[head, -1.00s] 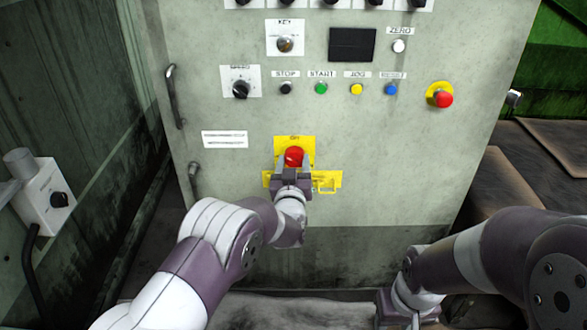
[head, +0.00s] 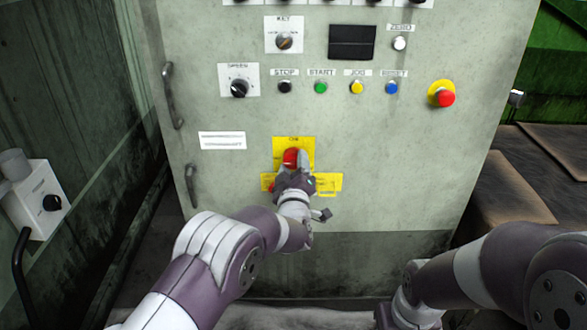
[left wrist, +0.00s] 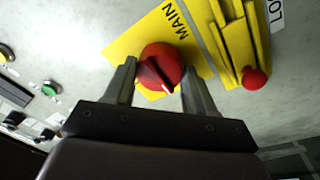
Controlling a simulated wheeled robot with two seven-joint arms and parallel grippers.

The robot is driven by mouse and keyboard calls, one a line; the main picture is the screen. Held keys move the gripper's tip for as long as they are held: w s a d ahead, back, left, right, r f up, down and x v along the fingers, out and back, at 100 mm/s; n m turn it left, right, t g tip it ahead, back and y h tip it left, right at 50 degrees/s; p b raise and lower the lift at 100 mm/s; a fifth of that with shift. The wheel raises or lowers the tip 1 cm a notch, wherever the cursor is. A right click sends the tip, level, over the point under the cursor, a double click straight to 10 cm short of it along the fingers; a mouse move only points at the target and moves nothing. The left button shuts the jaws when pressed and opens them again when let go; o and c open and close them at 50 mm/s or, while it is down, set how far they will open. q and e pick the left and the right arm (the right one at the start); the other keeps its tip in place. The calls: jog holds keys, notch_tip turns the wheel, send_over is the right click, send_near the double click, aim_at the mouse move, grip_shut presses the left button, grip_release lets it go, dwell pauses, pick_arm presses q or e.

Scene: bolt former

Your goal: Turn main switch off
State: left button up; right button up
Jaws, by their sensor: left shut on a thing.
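The main switch is a round red knob (head: 290,157) on a yellow plate (head: 294,143) low on the cabinet front. In the left wrist view the red knob (left wrist: 160,66) sits between the fingers, its dark grip bar tilted with a white mark at the lower right end. The word MAIN shows on the plate (left wrist: 187,42). My left gripper (head: 290,168) is shut on the knob, a finger on each side, and it is rolled to a slant. My right gripper is out of view; part of my right arm shows at the lower right.
A yellow bracket (left wrist: 226,38) with a small red knob (left wrist: 254,78) is beside the switch. Above are a row of push buttons and a selector dial (head: 239,88). A red emergency button (head: 446,98) is at the right. Door handles (head: 172,95) line the left edge.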

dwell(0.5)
pick_arm(q)
jog(key=o, duration=1)
jog(key=shift+s, duration=0.1)
jog(key=s+p, duration=0.1)
jog(key=s, duration=0.3)
jog(key=s+f+p, duration=0.1)
jog(key=s, duration=0.3)
jog(key=s+p, duration=0.1)
jog(key=s, duration=0.3)
jog(key=shift+s+f+p, duration=0.2)
jog(key=shift+s+p, duration=0.05)
jog(key=shift+p, duration=0.15)
